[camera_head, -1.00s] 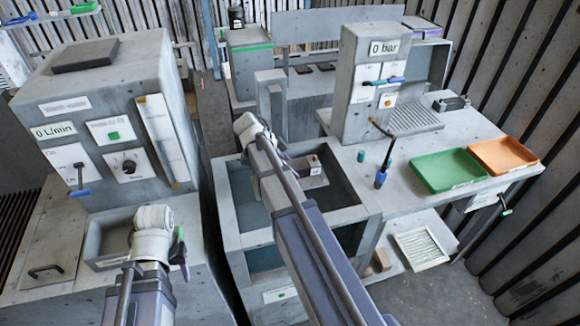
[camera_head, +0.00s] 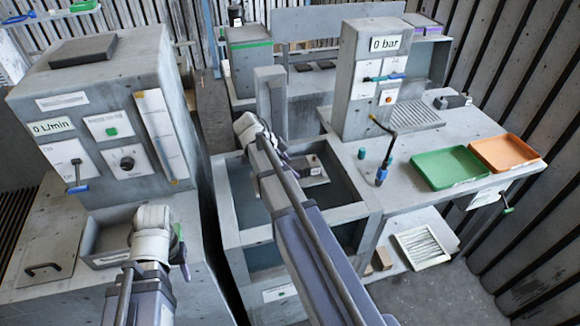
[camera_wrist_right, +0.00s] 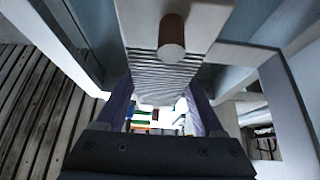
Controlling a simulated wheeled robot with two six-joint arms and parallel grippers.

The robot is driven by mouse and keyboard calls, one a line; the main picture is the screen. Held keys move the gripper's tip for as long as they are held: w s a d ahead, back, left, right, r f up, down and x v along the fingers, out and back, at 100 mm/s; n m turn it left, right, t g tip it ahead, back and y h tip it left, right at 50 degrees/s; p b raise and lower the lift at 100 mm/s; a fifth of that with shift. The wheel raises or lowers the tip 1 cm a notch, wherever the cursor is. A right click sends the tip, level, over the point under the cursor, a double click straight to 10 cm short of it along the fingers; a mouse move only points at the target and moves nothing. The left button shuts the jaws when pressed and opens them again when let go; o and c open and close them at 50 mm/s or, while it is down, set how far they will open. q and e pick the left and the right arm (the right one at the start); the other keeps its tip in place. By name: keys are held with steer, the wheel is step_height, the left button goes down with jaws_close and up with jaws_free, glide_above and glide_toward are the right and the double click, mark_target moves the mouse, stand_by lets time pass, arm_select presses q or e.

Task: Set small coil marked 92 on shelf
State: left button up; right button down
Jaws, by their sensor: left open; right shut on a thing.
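My right gripper (camera_wrist_right: 160,98) is shut on a grey ribbed block with a brown round peg (camera_wrist_right: 172,38), which fills the space between its purple fingers. I take this block for the small coil; no number 92 can be read on it. In the head view the coil (camera_head: 312,162) shows beside my right wrist, over the open grey frame. My left gripper (camera_head: 181,250) is at the lower left, by the flow cabinet, open and mostly hidden by its wrist. A shelf (camera_head: 45,18) with a blue and a green item is at the top left.
The grey frame (camera_head: 240,237) has raised rims and an upright post (camera_head: 270,95) behind it.

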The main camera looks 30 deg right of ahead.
steer(key=shift+f+b, duration=0.45)
steer(key=shift+f, duration=0.1)
stand_by(0.9)
jaws_free()
steer(key=shift+r, duration=0.15)
steer(key=p+v, duration=0.6)
steer(key=v, duration=0.1)
steer(key=shift+d, duration=0.1)
steer(key=shift+a+r+p, duration=0.3)
steer(key=shift+p, duration=0.05)
steer(key=shift+f, duration=0.1)
